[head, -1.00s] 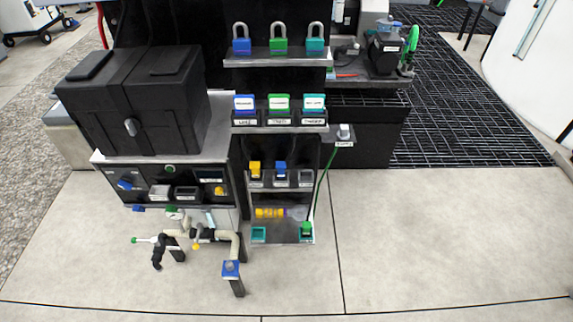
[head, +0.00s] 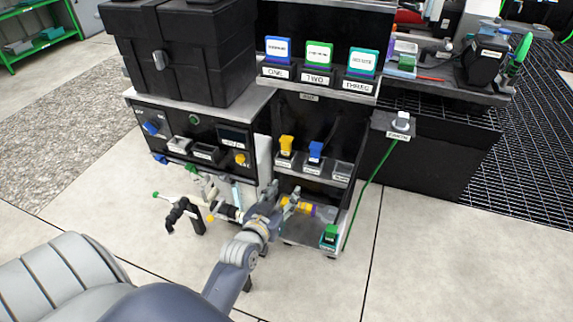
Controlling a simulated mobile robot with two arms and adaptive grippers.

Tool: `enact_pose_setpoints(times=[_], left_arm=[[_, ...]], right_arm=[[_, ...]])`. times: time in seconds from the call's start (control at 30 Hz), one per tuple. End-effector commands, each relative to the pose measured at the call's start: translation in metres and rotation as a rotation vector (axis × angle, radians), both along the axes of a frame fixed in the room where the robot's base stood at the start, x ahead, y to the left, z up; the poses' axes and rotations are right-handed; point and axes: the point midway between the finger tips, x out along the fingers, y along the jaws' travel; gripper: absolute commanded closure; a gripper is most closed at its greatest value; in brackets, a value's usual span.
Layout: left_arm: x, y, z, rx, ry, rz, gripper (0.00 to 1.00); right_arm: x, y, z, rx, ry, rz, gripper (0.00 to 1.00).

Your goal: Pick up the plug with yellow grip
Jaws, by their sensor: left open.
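The plug with yellow grip (head: 286,145) stands upright in the left slot of a small shelf in the black stand. A plug with blue grip (head: 315,150) stands just right of it. My left gripper (head: 294,202) is open, below the yellow plug and apart from it. It is at the lower shelf, in front of or beside a yellow cylinder with a purple end (head: 306,208), which it partly hides. I cannot tell whether they touch. My right gripper is not in view.
A green plug (head: 330,233) on a green cable sits at the lower shelf's right; the cable rises to a side bracket (head: 400,125). Three labelled blocks stand on the shelf above (head: 317,78). Pipes and a black handle (head: 180,212) are left of my gripper. Floor at right is clear.

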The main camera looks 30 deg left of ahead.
Motion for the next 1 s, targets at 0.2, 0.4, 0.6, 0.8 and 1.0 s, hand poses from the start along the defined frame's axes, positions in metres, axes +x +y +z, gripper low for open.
enact_pose_setpoints(times=[0.2, 0.4, 0.6, 0.8, 1.0], left_arm=[[-0.003, 0.025, 0.064, 0.042, -0.167, 0.05, 0.55], [0.001, 0.032, 0.085, 0.054, -0.21, 0.063, 0.55], [0.028, 0.039, 0.085, 0.055, -0.211, 0.062, 0.55], [0.046, 0.043, 0.084, 0.053, -0.209, 0.062, 0.55], [0.059, 0.045, 0.079, 0.053, -0.209, 0.062, 0.55]], right_arm=[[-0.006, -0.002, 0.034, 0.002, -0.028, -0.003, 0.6], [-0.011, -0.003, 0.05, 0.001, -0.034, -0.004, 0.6], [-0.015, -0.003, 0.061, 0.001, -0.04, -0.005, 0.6], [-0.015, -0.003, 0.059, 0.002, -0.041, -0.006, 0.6], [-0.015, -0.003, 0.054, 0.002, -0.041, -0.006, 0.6]])
